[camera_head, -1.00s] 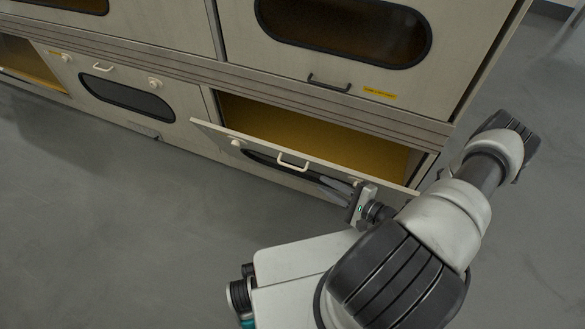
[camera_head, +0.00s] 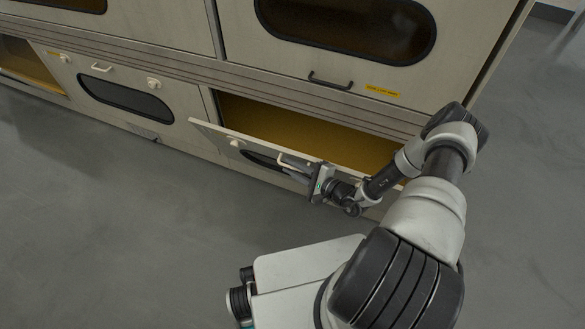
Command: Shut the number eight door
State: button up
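One lower door (camera_head: 222,138) of the cabinet stands partly open, tilted outward along its top edge, with the yellow compartment (camera_head: 300,125) showing behind it. I cannot read a number on it. It has a dark oval window, a pale handle (camera_head: 287,159) and a round pale knob (camera_head: 236,142) at the left. My gripper (camera_head: 290,170) is at the outer face of this door, just below and beside the handle, and partly hides the window and the right part of the door. Its fingers are too small and dark to tell if they touch the door or are open.
A shut lower door (camera_head: 125,98) with its own window and knobs is to the left. A further compartment (camera_head: 25,75) at far left stands open. A large upper door (camera_head: 345,75) with a dark handle is shut above. The grey floor (camera_head: 120,240) in front is clear.

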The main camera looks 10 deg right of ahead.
grip_shut()
dwell(1.4)
